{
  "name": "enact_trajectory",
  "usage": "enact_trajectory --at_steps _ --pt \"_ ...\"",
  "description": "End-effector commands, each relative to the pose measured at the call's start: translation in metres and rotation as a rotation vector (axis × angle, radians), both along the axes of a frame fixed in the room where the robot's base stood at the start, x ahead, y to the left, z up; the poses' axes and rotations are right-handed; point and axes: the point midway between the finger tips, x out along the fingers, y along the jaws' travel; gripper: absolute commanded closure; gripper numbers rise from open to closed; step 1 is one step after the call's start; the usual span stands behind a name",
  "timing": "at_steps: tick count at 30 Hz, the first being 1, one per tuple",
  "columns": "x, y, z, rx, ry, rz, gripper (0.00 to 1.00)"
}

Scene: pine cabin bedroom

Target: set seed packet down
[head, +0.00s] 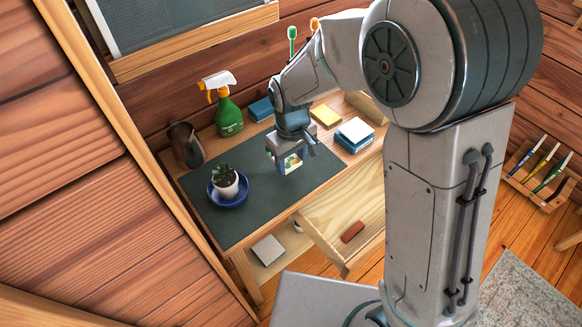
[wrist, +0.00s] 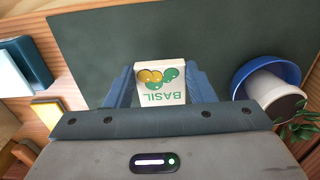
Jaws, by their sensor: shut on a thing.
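My gripper (head: 290,160) is over the dark desk mat (head: 255,215) in the head view. It is shut on a seed packet (head: 292,163). In the wrist view the packet (wrist: 160,82) is cream coloured, with yellow and green round shapes and the word BASIL, and sits between my two blue fingers (wrist: 160,90). The mat (wrist: 200,35) fills the view behind the packet. I cannot tell whether the packet's lower edge touches the mat.
A potted plant on a blue saucer (head: 229,201) stands on the mat's left part. A spray bottle (head: 228,115), metal jug (head: 186,146), yellow pad (head: 325,116) and blue-and-white stack (head: 354,133) line the desk. An open drawer (head: 335,215) holds a reddish block (head: 353,232).

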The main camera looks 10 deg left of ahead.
Motion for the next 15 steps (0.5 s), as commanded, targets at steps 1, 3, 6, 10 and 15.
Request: enact_trajectory --at_steps 1,3,6,10,15 --pt "-0.001 0.001 -0.005 -0.002 0.001 -0.001 0.73" --pt "-0.001 0.001 -0.014 -0.002 0.003 -0.001 0.73" --pt "-0.001 0.0 -0.03 -0.002 0.003 -0.001 0.73" --pt "0.0 0.001 -0.04 -0.001 0.001 0.0 0.73" --pt "0.0 0.001 -0.04 0.001 -0.001 -0.001 0.73"
